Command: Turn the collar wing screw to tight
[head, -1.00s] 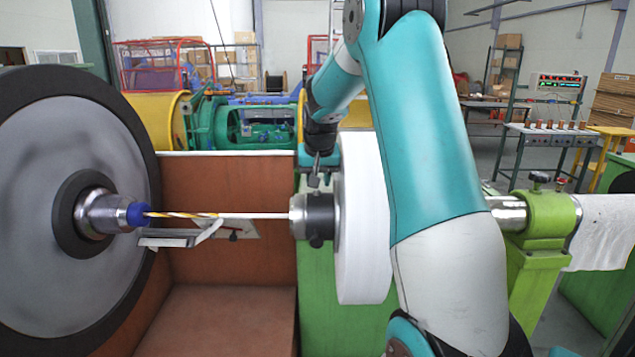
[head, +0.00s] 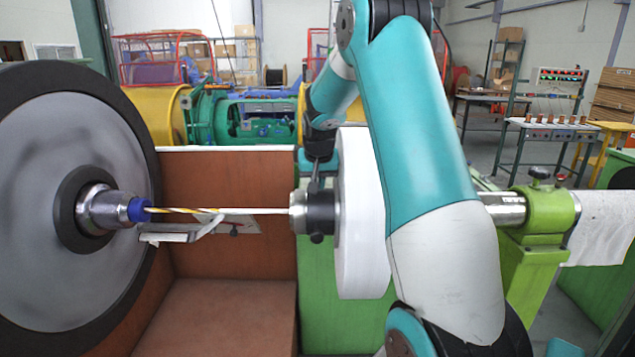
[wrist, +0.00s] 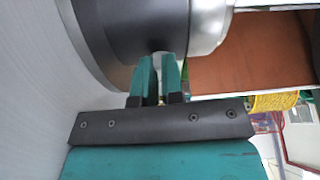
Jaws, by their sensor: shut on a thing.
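The dark collar (head: 320,212) sits on the shaft beside the white disc, with a bright metal end on its left. It fills the top of the wrist view (wrist: 130,30). My gripper (head: 315,182) comes down on the collar from above. In the wrist view its two green fingers (wrist: 158,80) are close together, shut on the collar wing screw at the collar's edge. The fingers hide nearly all of the screw, so its wing angle cannot be read.
The white disc (head: 362,215) stands right beside my gripper. A striped rod (head: 240,211) runs left from the collar to a blue-tipped hub on the large grey disc (head: 45,200). A brown trough (head: 225,290) lies below. Another dark knob (head: 540,173) tops the green bearing block.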

